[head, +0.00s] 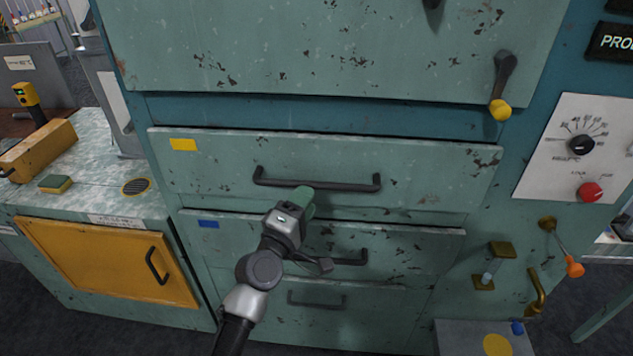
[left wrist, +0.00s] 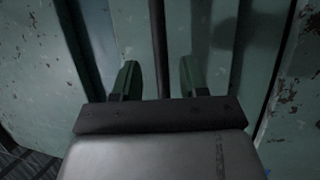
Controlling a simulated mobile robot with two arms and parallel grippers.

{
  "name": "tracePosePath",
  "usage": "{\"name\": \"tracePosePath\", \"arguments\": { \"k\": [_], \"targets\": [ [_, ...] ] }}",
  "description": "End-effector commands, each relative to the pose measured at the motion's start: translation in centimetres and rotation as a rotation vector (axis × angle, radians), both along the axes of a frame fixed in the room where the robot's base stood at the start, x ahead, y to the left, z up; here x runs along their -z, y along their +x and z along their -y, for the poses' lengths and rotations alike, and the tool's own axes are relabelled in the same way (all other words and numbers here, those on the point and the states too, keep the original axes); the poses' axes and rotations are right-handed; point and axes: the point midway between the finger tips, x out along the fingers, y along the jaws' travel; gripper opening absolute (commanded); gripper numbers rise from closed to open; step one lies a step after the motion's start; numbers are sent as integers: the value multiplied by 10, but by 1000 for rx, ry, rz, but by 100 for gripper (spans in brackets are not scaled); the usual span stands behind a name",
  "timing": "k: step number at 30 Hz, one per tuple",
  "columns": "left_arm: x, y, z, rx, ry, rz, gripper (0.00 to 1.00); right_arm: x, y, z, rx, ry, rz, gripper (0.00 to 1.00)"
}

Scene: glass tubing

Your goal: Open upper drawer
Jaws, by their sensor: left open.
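The upper drawer (head: 225,165) is a worn green front with a yellow label at its left, and it looks shut. Its dark bar handle (head: 270,181) runs across the middle. In the left wrist view the handle (left wrist: 158,45) runs between the two green fingers of the open left gripper (left wrist: 158,78), with a gap on each side. Whether a finger touches the drawer front is unclear. My right gripper is not in view.
A lower drawer (head: 400,250) with a blue label sits just below, its handle (head: 350,258) partly behind my gripper. A yellow-knobbed lever (head: 502,88) hangs above right. A yellow cabinet door (head: 105,260) and counter (head: 100,165) are at left.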

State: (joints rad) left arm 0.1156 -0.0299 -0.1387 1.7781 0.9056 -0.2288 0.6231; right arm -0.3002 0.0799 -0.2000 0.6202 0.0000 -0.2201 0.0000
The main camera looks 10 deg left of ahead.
Motion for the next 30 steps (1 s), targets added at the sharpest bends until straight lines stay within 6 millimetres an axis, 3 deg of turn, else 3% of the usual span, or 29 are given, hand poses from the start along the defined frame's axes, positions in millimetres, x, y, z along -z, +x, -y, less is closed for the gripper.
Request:
{"name": "tracePosePath", "arguments": {
  "k": [3,9,20,30],
  "targets": [
    [-6,22,7,1,0,1,43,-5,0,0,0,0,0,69],
    [-9,44,15,1,0,-1,43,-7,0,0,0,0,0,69],
    [-9,50,17,0,1,-1,43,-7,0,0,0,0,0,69],
    [-9,50,17,0,2,-2,0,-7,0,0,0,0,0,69]
  ]
}}
